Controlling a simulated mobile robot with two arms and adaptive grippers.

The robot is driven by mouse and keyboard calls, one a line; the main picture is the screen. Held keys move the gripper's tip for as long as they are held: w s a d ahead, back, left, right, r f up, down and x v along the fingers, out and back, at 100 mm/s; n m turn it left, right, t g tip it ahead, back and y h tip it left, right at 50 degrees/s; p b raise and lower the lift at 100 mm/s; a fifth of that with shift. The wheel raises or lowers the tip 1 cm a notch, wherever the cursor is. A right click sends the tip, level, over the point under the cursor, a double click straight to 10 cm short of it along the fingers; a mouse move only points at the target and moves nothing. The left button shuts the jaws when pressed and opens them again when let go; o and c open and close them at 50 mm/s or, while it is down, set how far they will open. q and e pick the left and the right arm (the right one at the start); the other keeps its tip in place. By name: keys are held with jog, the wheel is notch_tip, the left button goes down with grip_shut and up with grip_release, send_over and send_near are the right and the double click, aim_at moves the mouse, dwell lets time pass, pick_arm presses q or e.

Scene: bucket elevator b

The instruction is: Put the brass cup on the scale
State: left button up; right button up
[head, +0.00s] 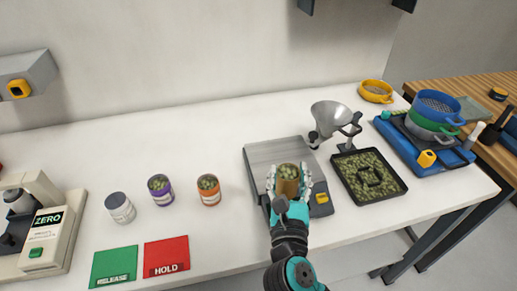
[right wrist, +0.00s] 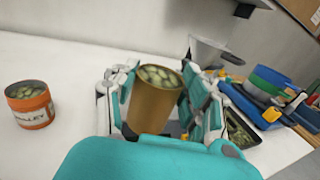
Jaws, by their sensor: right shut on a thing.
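The brass cup (head: 288,180), filled with green pellets, is upright between the fingers of my right gripper (head: 289,188). In the right wrist view, the same cup (right wrist: 155,105) stands between the two finger pads, which are shut on it. In the head view the cup overlaps the front part of a flat grey plate (head: 270,150) with a yellow button, which looks like a scale. I cannot tell whether the cup's base touches the plate, since my gripper hides it. My left gripper is not in view.
A funnel on a stand (head: 333,115) and a black tray of pellets (head: 367,195) are close on the right. Orange (head: 208,190), purple (head: 160,190) and grey (head: 120,207) tins stand left. A ZERO-labelled device (head: 45,235) and RELEASE (head: 114,266) and HOLD (head: 166,257) pads lie further left.

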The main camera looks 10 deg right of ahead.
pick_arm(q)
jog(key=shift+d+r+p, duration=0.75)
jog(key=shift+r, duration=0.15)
pick_arm(e)
jog(key=shift+w+d+f, duration=0.65)
jog(key=shift+w+f, duration=0.15)
jog(key=shift+w, duration=1.55)
jog(key=shift+w+d+f, duration=0.6)
jog(key=shift+w+f, duration=0.2)
jog(key=shift+w, duration=1.6)
jog(key=shift+w+d+f, duration=0.65)
jog(key=shift+w+f, duration=0.15)
jog(key=shift+w, duration=1.55)
jog(key=shift+f, duration=0.1)
jog(key=o, duration=1.3)
jog(key=shift+o, duration=0.2)
jog(key=shift+s, duration=0.15)
jog(key=b+v, duration=0.1)
jog(key=v, duration=1.1)
jog(key=shift+b, duration=0.4)
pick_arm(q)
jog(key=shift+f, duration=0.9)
